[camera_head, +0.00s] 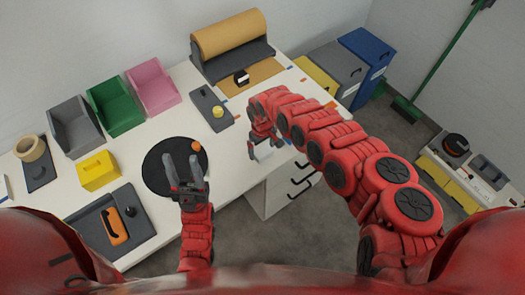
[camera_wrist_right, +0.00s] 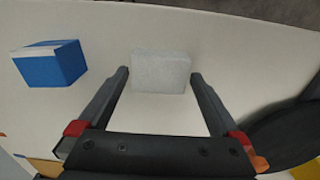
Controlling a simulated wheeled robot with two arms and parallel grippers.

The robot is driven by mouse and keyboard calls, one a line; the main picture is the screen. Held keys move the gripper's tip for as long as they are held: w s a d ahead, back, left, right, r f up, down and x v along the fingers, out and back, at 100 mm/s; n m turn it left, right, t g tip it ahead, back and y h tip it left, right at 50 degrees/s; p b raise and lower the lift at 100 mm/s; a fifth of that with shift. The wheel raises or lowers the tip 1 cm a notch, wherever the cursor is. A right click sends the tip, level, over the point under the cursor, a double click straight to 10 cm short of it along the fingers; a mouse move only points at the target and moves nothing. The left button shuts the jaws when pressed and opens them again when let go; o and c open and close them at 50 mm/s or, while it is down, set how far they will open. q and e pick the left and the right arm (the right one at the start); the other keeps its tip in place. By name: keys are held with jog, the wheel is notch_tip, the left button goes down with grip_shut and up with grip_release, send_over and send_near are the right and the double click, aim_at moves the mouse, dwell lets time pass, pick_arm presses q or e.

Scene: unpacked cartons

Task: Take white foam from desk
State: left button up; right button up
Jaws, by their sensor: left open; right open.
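The white foam (camera_wrist_right: 160,72) is a pale block on the white desk (camera_wrist_right: 110,25). In the right wrist view it sits between and slightly beyond the fingertips of my open right gripper (camera_wrist_right: 160,78), with a gap on both sides. In the head view the foam (camera_head: 264,153) shows near the desk's front edge, partly hidden by my right gripper (camera_head: 264,146). My left gripper (camera_head: 181,160) is open and empty over a black round mat (camera_head: 155,180).
A blue box (camera_wrist_right: 50,64) lies on the desk left of the foam in the right wrist view. In the head view, grey, green (camera_head: 115,107) and pink bins line the back left. A roll of brown paper (camera_head: 228,33) stands at the back. Drawers (camera_head: 290,190) are below the desk.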

jog(key=shift+s+f, duration=0.1)
jog(key=shift+f, duration=0.45)
jog(key=shift+d+f, duration=0.1)
jog(key=shift+f, duration=0.15)
jog(key=c, duration=1.1)
jog(key=shift+o, duration=0.2)
jog(key=shift+r, duration=0.1)
